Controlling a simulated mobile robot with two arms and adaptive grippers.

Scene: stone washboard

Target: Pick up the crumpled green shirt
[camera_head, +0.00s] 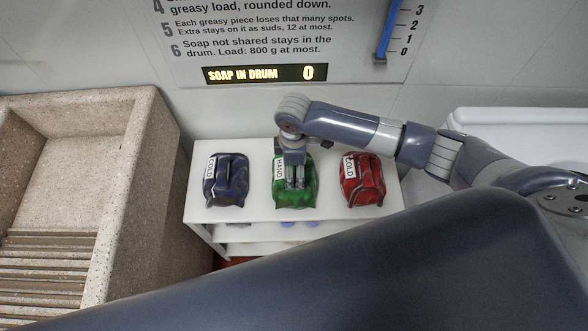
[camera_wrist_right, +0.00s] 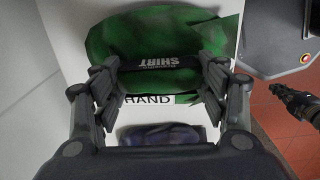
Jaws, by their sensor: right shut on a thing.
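The crumpled green shirt (camera_head: 296,197) lies in the middle of the white shelf top, with a white tag reading HAND. In the right wrist view the green shirt (camera_wrist_right: 150,32) shows a dark band lettered SHIRT. My right gripper (camera_head: 294,186) points down onto the shirt. Its fingers (camera_wrist_right: 158,88) are on both sides of the dark band, shut on the shirt, which still appears to rest on the shelf. What seems to be my left gripper (camera_wrist_right: 296,101) shows at the right of the wrist view, its jaws unclear.
A dark blue bundle (camera_head: 228,184) tagged COLD lies left of the shirt, and a red one (camera_head: 362,182) tagged COLD lies right. A stone washboard basin (camera_head: 135,190) stands at left. A sign with a SOAP IN DRUM display (camera_head: 264,73) hangs behind the shelf (camera_head: 255,212).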

